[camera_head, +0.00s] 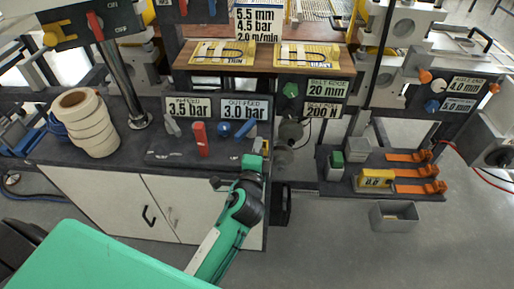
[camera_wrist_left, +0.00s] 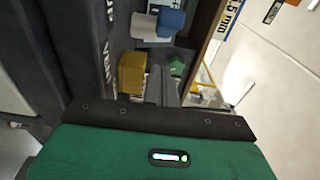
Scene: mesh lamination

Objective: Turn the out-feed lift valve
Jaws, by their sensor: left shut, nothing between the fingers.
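The out-feed sign (camera_head: 245,108), reading 3.0 bar, stands at the right end of the dark bench top. Below it are a blue round knob (camera_head: 224,129) and a blue lever (camera_head: 245,128); I cannot tell for certain which is the lift valve. My left gripper (camera_head: 257,148) is at the bench's right end, just right of and nearer than the blue lever, shut and empty. Contact with the lever cannot be made out. In the left wrist view, a blue-and-white thing (camera_wrist_left: 168,22) shows beyond the fingers. My right gripper is out of view.
The in-feed sign (camera_head: 188,108) and red lever (camera_head: 200,138) stand left of the out-feed controls. White rolls (camera_head: 88,125) stand further left. A wooden shelf (camera_head: 265,62) is above. A low rack with orange clamps (camera_head: 410,172) and a grey bin (camera_head: 393,216) lie to the right.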

